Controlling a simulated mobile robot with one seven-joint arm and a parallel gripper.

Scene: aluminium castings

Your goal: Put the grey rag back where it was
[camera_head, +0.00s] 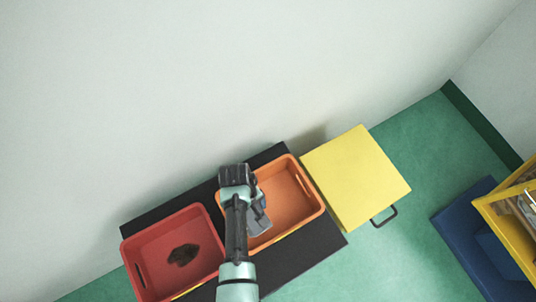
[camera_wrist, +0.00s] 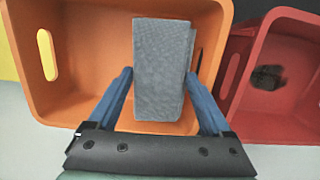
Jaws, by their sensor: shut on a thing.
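The grey rag (camera_wrist: 160,70) is a folded block of cloth between the two blue fingers of my gripper (camera_wrist: 163,88) in the wrist view. My gripper is shut on it, over the orange bin (camera_wrist: 92,50). In the head view a grey corner of the rag (camera_head: 261,222) shows beside my arm, over the left part of the orange bin (camera_head: 291,198). My arm hides the rest of the rag there. I cannot tell whether the rag touches the bin floor.
A yellow box (camera_head: 356,177) with a handle stands to the right. A blue object (camera_head: 474,243) and a yellow shelf (camera_head: 499,218) are at far right.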

